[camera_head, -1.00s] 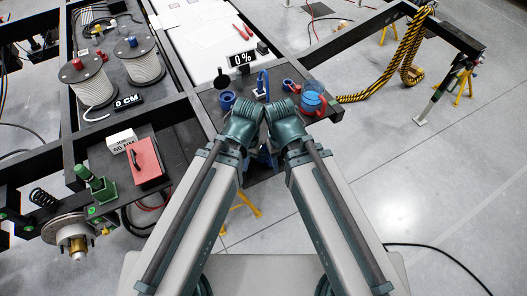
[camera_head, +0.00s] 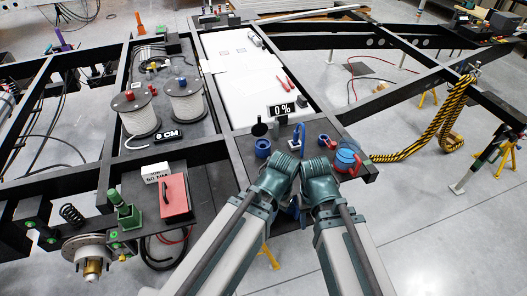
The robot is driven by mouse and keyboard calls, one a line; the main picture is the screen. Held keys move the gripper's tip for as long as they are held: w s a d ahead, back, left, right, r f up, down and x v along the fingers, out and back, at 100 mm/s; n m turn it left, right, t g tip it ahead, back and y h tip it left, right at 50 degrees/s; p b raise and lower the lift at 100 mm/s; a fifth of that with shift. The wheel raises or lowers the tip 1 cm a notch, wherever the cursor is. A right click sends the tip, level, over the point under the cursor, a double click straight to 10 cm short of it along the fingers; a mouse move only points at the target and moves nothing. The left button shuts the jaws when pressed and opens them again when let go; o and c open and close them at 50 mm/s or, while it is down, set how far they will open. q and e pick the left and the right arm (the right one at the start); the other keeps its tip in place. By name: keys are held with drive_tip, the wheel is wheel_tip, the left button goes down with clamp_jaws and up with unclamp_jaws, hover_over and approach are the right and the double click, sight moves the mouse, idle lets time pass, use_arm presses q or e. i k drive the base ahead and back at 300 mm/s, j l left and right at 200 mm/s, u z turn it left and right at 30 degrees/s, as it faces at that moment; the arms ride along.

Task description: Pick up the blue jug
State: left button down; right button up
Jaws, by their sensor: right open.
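The blue jug (camera_head: 346,156) is a translucent blue vessel near the right end of the dark shelf (camera_head: 365,172), with a red part beside it. My two arms come in from below and their wrists meet in front of the shelf. My right gripper (camera_head: 296,209) is open, low between the wrists, to the left of and nearer than the jug. It is apart from the jug, and its fingers are mostly hidden. My left gripper's fingers are hidden behind the wrists.
A red box (camera_head: 175,197) lies to the left. Black frame beams surround the shelf. Yellow-black coiled hose (camera_head: 446,125) hangs at right.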

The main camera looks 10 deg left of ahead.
sight(292, 210)
drive_tip(key=k+j, duration=0.1)
drive_tip(key=j, duration=0.35)
drive_tip(key=j+z, duration=0.1)
drive_tip(key=j, duration=0.3)
drive_tip(key=k+j+z, duration=0.1)
drive_tip(key=j, duration=0.3)
drive_tip(key=k+j, duration=0.15)
drive_tip(key=j, duration=0.3)
drive_tip(key=k+j+z, duration=0.1)
drive_tip(key=j, duration=0.3)
